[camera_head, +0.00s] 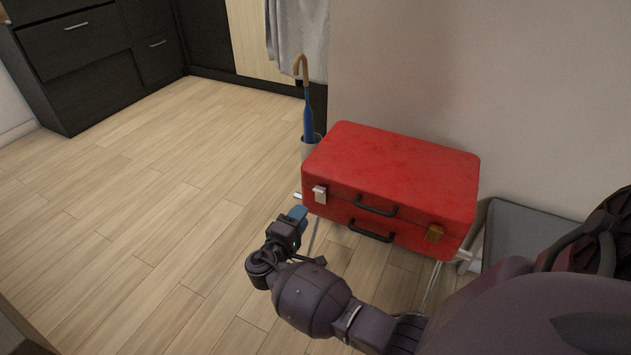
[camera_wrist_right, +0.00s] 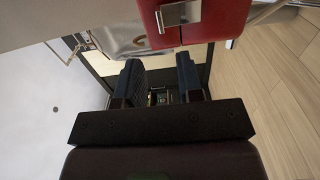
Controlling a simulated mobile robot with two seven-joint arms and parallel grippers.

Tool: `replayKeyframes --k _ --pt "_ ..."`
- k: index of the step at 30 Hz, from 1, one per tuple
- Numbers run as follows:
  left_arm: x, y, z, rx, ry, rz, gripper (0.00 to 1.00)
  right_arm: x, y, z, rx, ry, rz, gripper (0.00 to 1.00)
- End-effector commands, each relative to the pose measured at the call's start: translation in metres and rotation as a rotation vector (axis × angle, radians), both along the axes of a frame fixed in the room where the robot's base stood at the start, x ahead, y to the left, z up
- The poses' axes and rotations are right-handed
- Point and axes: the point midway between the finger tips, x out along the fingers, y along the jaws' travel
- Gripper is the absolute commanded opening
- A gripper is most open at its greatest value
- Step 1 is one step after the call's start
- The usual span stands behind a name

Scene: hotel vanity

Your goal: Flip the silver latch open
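A red suitcase (camera_head: 400,170) lies closed on a folding stand against the wall. Its silver latch (camera_head: 319,193) is at the left of the front face. A brass-coloured latch (camera_head: 435,233) is at the right. My right gripper (camera_head: 298,213) is just below and left of the silver latch, apart from it. In the right wrist view the silver latch (camera_wrist_right: 179,13) is at the top, beyond the fingertips of my right gripper (camera_wrist_right: 160,70). The two fingers are apart with nothing between them. My left gripper is not in view.
Two black handles (camera_head: 375,206) stick out from the suitcase front. An umbrella (camera_head: 308,115) stands in a holder behind its left side. A grey bin-like object (camera_head: 525,230) is to the right. The wooden floor on the left is clear.

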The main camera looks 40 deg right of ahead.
Motion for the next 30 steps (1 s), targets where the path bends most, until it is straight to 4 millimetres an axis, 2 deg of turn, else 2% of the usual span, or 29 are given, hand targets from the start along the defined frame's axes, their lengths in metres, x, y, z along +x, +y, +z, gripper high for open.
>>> replayKeyframes --k 9,15,21,30 --pt "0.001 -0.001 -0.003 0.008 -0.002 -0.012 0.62 0.019 -0.050 -0.002 -0.002 0.003 -0.001 0.34" --pt "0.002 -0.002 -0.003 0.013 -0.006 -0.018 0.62 0.030 -0.075 -0.002 -0.001 0.003 0.000 0.34" --pt "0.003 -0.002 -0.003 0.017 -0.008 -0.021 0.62 0.035 -0.087 -0.001 0.000 0.002 -0.001 0.34" --pt "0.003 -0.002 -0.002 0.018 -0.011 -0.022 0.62 0.036 -0.089 0.000 0.001 0.000 -0.001 0.34"
